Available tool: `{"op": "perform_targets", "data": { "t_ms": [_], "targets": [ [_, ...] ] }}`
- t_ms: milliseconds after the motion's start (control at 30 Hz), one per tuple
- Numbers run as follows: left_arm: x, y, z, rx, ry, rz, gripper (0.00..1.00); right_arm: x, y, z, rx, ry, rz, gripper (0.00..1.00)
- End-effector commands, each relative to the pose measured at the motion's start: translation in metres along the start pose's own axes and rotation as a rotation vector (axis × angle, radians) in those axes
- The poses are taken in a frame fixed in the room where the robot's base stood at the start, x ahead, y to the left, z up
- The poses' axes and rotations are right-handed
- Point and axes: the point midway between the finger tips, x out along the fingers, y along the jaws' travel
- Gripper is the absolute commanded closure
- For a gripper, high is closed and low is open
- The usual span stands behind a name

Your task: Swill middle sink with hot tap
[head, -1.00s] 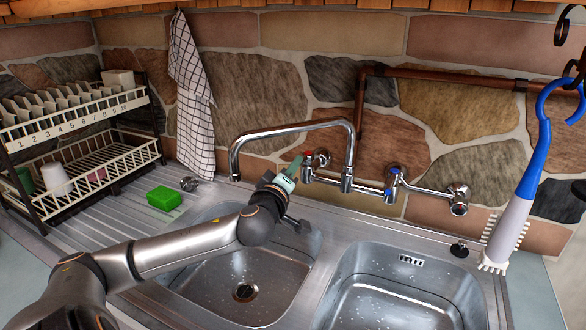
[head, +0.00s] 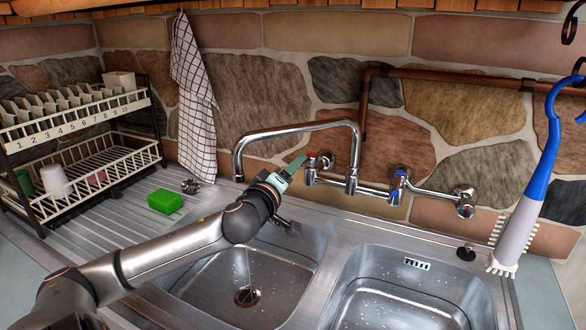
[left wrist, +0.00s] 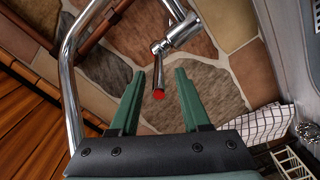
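The hot tap lever with its red end (head: 311,157) is on the wall mixer, partly behind my left gripper (head: 296,163). In the left wrist view the red lever end (left wrist: 158,94) lies between the two green fingers of my open left gripper (left wrist: 159,72), with gaps showing on both sides. A thin pale stream, apparently water, falls below my arm towards that basin's drain. The right basin (head: 415,318) is wet with drops. My right gripper is not in view.
The blue-marked cold tap (head: 399,185) is right of the hot one. A green sponge (head: 165,200) lies on the drainer beside the dish rack (head: 75,188). A checked towel (head: 195,110) hangs behind. A blue-handled brush (head: 530,200) hangs at the right.

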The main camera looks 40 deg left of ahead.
Motion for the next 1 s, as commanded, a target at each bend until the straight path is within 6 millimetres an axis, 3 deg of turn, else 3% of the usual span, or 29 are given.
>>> {"op": "perform_targets", "data": {
  "t_ms": [267, 467, 967, 1000],
  "targets": [
    [-0.001, 0.001, 0.0, 0.0, 0.001, 0.002, 0.53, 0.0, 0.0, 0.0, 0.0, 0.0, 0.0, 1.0],
    [-0.015, -0.001, 0.002, -0.002, -0.002, 0.002, 0.53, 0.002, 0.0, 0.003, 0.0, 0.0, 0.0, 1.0],
    [-0.105, -0.001, 0.001, -0.006, 0.0, -0.002, 0.53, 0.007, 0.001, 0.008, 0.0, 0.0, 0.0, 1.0],
    [-0.105, 0.004, -0.004, -0.005, -0.001, -0.005, 0.53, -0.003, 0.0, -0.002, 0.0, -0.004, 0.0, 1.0]
  ]
}}
